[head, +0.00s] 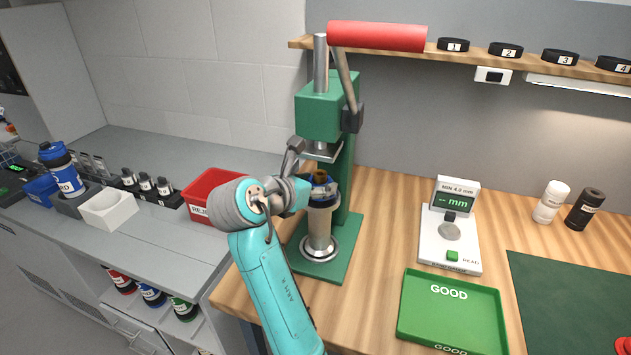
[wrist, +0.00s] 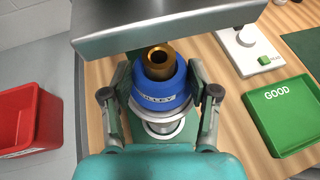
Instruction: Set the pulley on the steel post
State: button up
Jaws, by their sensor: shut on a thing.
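The blue pulley (wrist: 160,96) has a bronze bushing (wrist: 159,58) standing up out of its middle. My gripper (wrist: 157,88) is shut on the pulley from both sides in the wrist view. In the head view the pulley (head: 321,191) is at the top of the steel post (head: 319,228), under the green press's ram plate (head: 322,151). Whether the pulley rests on the post or hovers just above it, I cannot tell. The post's top is hidden by the pulley and my gripper (head: 318,188).
The green press (head: 325,112) has a red handle (head: 377,36) above. A red bin (head: 206,186) stands left. A gauge (head: 449,240) and a green GOOD tray (head: 452,311) stand right. Black rings (head: 453,45) line the shelf. The ram plate (wrist: 165,25) is close over the bushing.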

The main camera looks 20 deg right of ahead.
jog(key=shift+f, duration=0.85)
jog(key=o, duration=1.4)
jog(key=v, duration=1.2)
jog(key=shift+f, duration=0.1)
